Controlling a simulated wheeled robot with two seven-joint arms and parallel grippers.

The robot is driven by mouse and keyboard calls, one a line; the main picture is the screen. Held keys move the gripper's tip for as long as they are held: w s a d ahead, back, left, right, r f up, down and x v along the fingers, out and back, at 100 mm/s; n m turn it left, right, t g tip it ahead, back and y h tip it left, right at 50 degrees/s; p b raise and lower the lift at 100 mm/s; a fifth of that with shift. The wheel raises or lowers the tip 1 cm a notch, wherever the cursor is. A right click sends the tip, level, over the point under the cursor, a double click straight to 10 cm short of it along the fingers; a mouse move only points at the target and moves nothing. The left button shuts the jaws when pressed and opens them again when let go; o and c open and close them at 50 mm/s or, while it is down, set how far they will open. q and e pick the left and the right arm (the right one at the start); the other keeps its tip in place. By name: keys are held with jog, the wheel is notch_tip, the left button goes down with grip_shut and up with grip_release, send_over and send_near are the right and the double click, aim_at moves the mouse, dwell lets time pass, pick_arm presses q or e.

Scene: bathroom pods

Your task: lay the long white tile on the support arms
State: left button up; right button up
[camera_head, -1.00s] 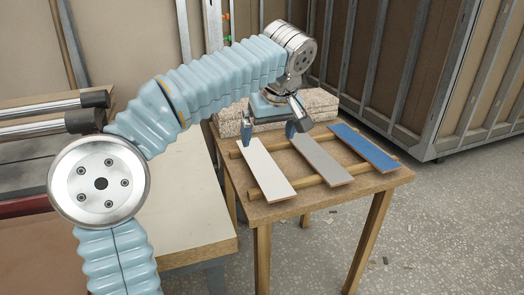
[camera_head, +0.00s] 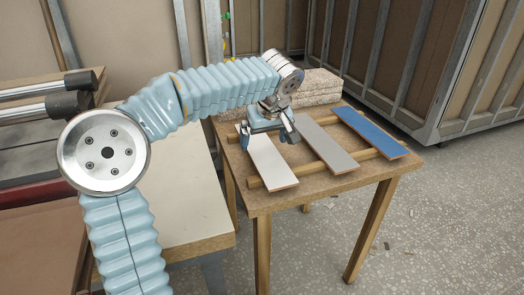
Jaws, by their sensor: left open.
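The long white tile (camera_head: 271,165) lies on two wooden strips (camera_head: 256,183) on a small wooden table, leftmost of three tiles. My left gripper (camera_head: 267,137) is open over the tile's far end, with one finger at each side. I cannot tell whether the fingers touch it. The gripper hides part of that end. At the left, two silver bars with black ends (camera_head: 40,86) stick out over a bench; they may be the support arms. My right gripper is not in view.
A grey tile (camera_head: 327,147) and a blue tile (camera_head: 370,134) lie to the right on the same strips. Speckled slabs (camera_head: 318,86) are stacked at the table's back. A pale-topped bench (camera_head: 185,205) stands left of the table. Metal-framed panels (camera_head: 400,60) stand behind.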

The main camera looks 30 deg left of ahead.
aim_at(262, 150)
pick_arm(q)
jog(key=x, duration=0.2)
jog(key=shift+f, duration=0.3)
jog(key=c, duration=1.2)
jog(key=shift+c, duration=0.3)
jog(key=shift+a+r, duration=0.1)
jog(key=shift+r, duration=0.1)
